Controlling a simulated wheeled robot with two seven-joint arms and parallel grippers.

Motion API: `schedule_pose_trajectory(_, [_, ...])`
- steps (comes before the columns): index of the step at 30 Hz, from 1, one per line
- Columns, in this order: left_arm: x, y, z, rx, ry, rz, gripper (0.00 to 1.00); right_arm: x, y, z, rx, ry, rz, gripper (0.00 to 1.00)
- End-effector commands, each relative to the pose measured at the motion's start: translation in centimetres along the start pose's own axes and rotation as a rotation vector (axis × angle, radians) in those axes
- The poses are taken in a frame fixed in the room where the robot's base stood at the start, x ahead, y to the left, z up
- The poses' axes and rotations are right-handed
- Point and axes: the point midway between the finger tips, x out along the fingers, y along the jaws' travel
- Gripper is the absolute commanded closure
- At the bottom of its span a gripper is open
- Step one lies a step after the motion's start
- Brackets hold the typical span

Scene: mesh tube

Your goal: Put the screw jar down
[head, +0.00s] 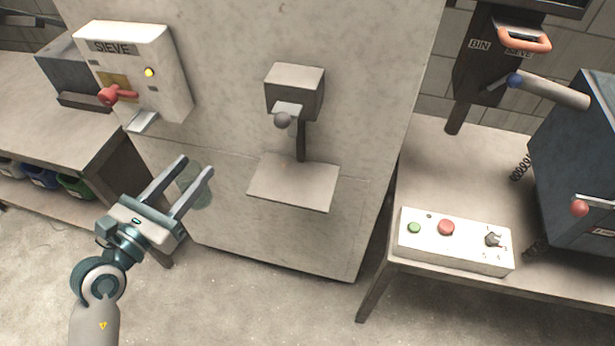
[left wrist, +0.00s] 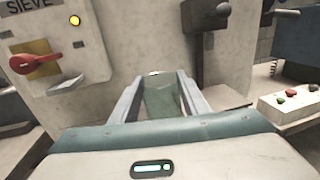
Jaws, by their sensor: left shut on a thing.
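The screw jar (head: 188,178) is a greenish, see-through vessel between the fingers of my left gripper (head: 196,165). The gripper is shut on it and holds it off the floor, in front of the grey cabinet. In the left wrist view the jar (left wrist: 162,99) shows between the two fingers; its contents cannot be made out. A flat grey shelf plate (head: 293,184) juts from the cabinet, to the right of the jar and apart from it. My right gripper is not in view.
Above the plate is a grey box (head: 295,88) with a round knob (head: 282,120). A SIEVE panel (head: 140,65) with a red lever (head: 117,95) is at upper left. A button box (head: 455,240) sits on the right table (head: 445,165). The plate's top looks bare.

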Motion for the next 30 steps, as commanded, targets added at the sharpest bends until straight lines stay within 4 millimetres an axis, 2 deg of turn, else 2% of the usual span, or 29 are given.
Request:
schedule_pose_trajectory(8, [0.0, 0.0, 0.0, 0.0, 0.0, 0.0, 0.85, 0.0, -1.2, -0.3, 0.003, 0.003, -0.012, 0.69])
schedule_pose_trajectory(9, [0.0, 0.0, 0.0, 0.0, 0.0, 0.0, 0.85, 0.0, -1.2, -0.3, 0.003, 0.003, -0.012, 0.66])
schedule_pose_trajectory(13, [0.1, -0.5, -0.2, 0.0, 0.0, -0.011, 0.85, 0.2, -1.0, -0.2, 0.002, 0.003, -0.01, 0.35])
schedule_pose_trajectory(17, [0.3, -2.8, -1.0, 0.001, 0.002, -0.059, 0.85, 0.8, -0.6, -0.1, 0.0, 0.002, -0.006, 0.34])
schedule_pose_trajectory(24, [0.3, -8.6, -2.3, 0.0, 0.001, -0.183, 0.85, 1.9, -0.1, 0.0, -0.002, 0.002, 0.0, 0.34])
schedule_pose_trajectory(27, [0.3, -9.6, -2.4, 0.001, 0.0, -0.204, 0.85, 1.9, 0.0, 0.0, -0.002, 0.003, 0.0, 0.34])
schedule_pose_trajectory(30, [0.3, -9.8, -2.4, 0.001, 0.0, -0.208, 0.85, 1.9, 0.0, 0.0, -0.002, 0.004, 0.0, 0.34])
